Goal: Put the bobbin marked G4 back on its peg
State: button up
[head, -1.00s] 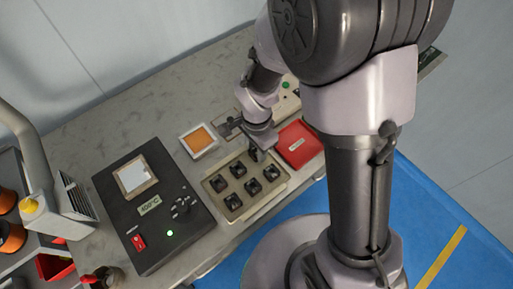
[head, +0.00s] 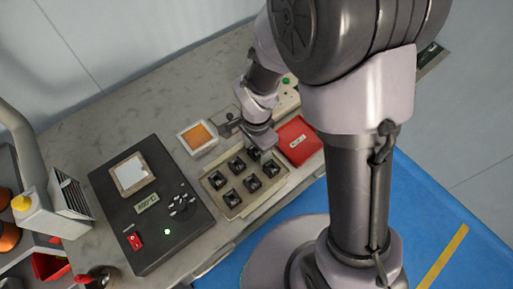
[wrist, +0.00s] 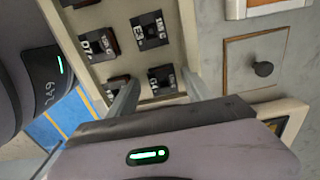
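A shallow beige tray (head: 232,213) holds several dark square bobbins in rows, and they also show in the wrist view (wrist: 102,41). White labels are on them; one seems to read D7 and another E3, but I cannot make out G4. My gripper (head: 257,143) is low over the tray's back right corner. In the wrist view my gripper (wrist: 161,78) has its two fingers apart. A dark labelled bobbin (wrist: 161,82) shows between the fingertips, with a visible gap to the left finger. The pegs are hidden.
A red bin (head: 298,140) lies right of the tray, close to my gripper. A white-framed orange pad (head: 198,137) is behind the tray. A black control box (head: 150,205) with a display stands to the left. A plate with a dark knob (wrist: 263,69) is beside the tray.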

notch_tip(320, 180, up, 18)
jog(key=p, duration=0.7)
jog(key=shift+f, duration=0.25)
